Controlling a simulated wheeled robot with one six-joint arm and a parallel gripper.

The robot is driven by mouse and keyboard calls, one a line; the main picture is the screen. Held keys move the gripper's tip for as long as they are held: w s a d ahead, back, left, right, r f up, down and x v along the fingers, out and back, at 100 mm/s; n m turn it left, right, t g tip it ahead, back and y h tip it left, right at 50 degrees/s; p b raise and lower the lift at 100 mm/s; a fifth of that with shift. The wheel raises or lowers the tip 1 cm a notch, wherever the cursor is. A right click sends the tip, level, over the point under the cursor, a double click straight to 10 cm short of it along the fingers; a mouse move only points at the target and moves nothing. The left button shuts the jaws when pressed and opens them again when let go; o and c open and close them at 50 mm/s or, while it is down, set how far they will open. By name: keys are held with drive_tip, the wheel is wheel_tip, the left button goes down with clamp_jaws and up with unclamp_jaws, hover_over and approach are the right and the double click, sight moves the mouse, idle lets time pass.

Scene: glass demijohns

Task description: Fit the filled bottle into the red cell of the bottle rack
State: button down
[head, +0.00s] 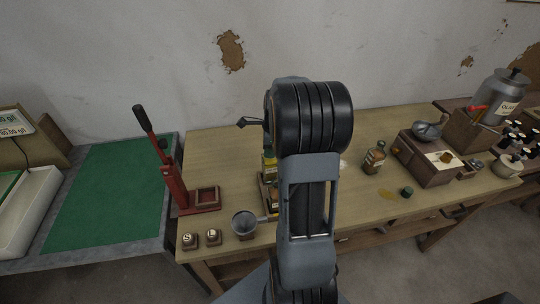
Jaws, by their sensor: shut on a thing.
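A bottle with yellow-green contents (269,168) shows in the head view just left of my arm, its upper part and right side hidden. It looks upright, above or at a small brown wooden holder (264,200), which may be the bottle rack. My arm covers most of this holder, so no red cell can be made out. My gripper is mostly hidden behind my wrist; a dark pointed part (249,122) sticks out to the left. The jaws are shut on the bottle. I cannot tell whether the bottle touches the holder.
A red lever press (172,185) and a grey funnel or cup (244,224) stand left. Two small lettered blocks (201,239) sit at the front edge. Right are a labelled bottle (374,158), a green cap (407,192) and a wooden box (428,165). Bare tabletop shows behind the press.

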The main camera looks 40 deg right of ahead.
drive_tip(key=shift+f, duration=1.55)
drive_tip(key=c, duration=0.9)
unclamp_jaws()
drive_tip(key=shift+o, duration=0.2)
wheel_tip(320, 180, up, 12)
drive_tip(key=s+a+n+t, duration=0.1)
drive_tip(key=s+a+n, duration=0.3)
drive_tip(key=a+n, duration=0.3)
drive_tip(key=s+a+n+t, duration=0.1)
drive_tip(key=s+a+n, duration=0.3)
drive_tip(key=n, duration=0.6)
drive_tip(key=s+a+n+t+h, duration=0.1)
drive_tip(key=s+a+n, duration=0.3)
drive_tip(key=a+n, duration=0.4)
drive_tip(key=shift+s+a+n, duration=0.15)
drive_tip(key=shift+a+n, duration=0.15)
drive_tip(key=shift+a, duration=0.5)
